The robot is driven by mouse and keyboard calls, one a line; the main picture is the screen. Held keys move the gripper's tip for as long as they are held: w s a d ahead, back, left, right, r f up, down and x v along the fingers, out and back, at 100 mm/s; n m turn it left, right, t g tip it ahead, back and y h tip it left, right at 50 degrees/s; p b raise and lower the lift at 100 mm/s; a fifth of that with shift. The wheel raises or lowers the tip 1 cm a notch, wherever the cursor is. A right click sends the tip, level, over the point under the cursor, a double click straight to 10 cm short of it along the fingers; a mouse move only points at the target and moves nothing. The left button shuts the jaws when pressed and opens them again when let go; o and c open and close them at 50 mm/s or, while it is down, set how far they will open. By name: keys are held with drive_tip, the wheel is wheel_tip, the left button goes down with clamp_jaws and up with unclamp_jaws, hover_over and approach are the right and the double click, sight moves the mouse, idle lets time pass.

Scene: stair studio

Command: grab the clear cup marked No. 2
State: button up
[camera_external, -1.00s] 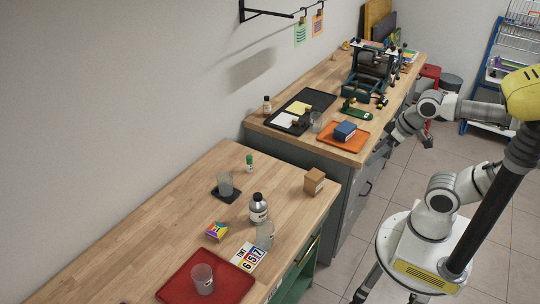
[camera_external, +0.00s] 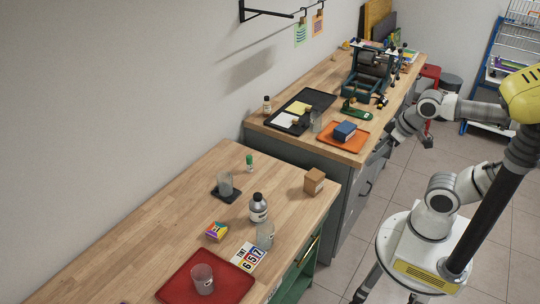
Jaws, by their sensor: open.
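Several clear cups stand on the benches, and no No. 2 mark can be read on any of them. One clear cup (camera_external: 202,279) stands on a red tray (camera_external: 232,291) on the near bench. Another clear cup (camera_external: 225,184) stands on a black pad (camera_external: 235,196) farther back. A third clear cup (camera_external: 265,236) is beside the grey bottle. A small clear vessel (camera_external: 316,121) shows on the far bench.
Near the cups are a grey bottle (camera_external: 258,208), a number card (camera_external: 247,257), a colourful box (camera_external: 216,231), a green-capped vial (camera_external: 249,162) and a brown box (camera_external: 314,181). The far bench holds an orange tray (camera_external: 360,144) and a press (camera_external: 370,75). The near bench's left side is clear.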

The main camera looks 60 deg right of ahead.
idle(0.5)
drive_tip(key=w+a+r+n+y, duration=0.15)
drive_tip(key=w+a+r, duration=0.25)
drive_tip(key=w+a, duration=0.6)
drive_tip(key=n+g, duration=0.2)
drive_tip(key=n, duration=0.4)
hover_over(203, 273)
drive_tip(key=s, duration=0.4)
drive_tip(key=shift+y, duration=0.45)
wheel_tip(203, 273, down, 24)
drive_tip(key=shift+r, duration=0.1)
drive_tip(key=shift+a+x, duration=0.15)
drive_tip(key=shift+x, duration=1.15)
drive_tip(key=shift+a+x, duration=0.2)
drive_tip(key=shift+x, duration=1.05)
drive_tip(key=shift+w+r, duration=0.1)
drive_tip(key=shift+w, duration=0.05)
